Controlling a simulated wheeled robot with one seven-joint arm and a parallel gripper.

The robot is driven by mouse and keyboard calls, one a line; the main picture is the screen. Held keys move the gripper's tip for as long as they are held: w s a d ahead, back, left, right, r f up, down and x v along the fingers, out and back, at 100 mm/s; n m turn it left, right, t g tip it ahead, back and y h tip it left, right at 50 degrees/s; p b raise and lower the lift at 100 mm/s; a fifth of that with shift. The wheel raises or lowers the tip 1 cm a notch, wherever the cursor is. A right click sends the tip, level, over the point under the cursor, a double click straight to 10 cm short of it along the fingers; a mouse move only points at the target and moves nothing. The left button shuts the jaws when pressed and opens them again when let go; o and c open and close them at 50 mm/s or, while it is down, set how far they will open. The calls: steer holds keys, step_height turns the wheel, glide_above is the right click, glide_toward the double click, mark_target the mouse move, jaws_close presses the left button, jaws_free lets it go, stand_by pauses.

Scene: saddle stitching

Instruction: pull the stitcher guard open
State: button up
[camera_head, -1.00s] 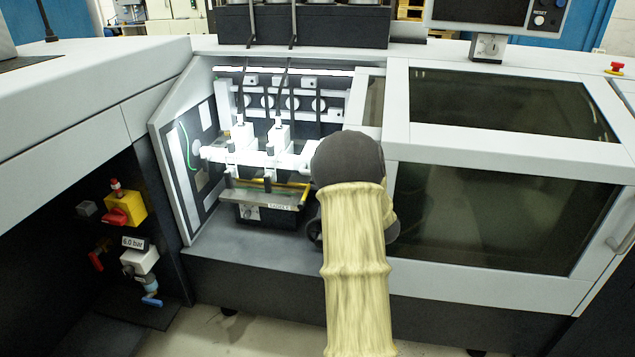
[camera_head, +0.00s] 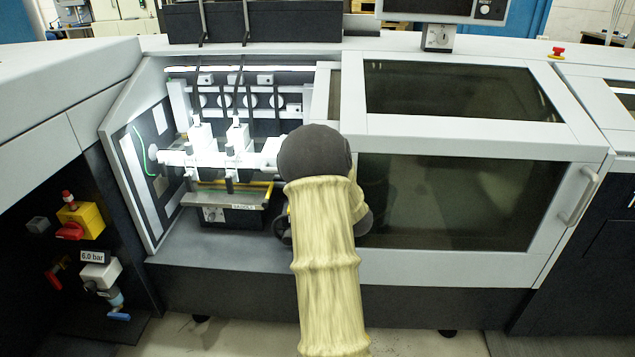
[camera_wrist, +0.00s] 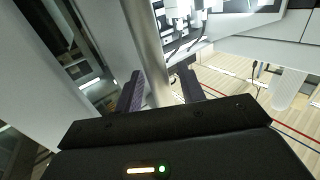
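The stitcher guard (camera_head: 450,145) is a pale frame with dark windows on the right of the machine in the head view. Its bar handle (camera_head: 580,195) is on its right side, with nothing at it. The stitching bay left of the guard is uncovered, with white stitching heads (camera_head: 237,145) inside. My arm stands in front of the guard's left edge and hides my gripper in the head view. In the wrist view my gripper (camera_wrist: 160,78) has its fingers apart. A grey metal bar (camera_wrist: 146,40) runs between them, with a gap by the right finger. I cannot tell which part this bar is.
A control panel (camera_head: 440,10) stands above the machine, and a red button (camera_head: 558,52) is on the top at right. A yellow-and-red switch (camera_head: 80,220) is at lower left. Open floor (camera_head: 200,338) shows in front.

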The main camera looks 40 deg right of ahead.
steer(key=s+a, duration=0.3)
steer(key=s, duration=1.4)
steer(key=shift+s, duration=0.15)
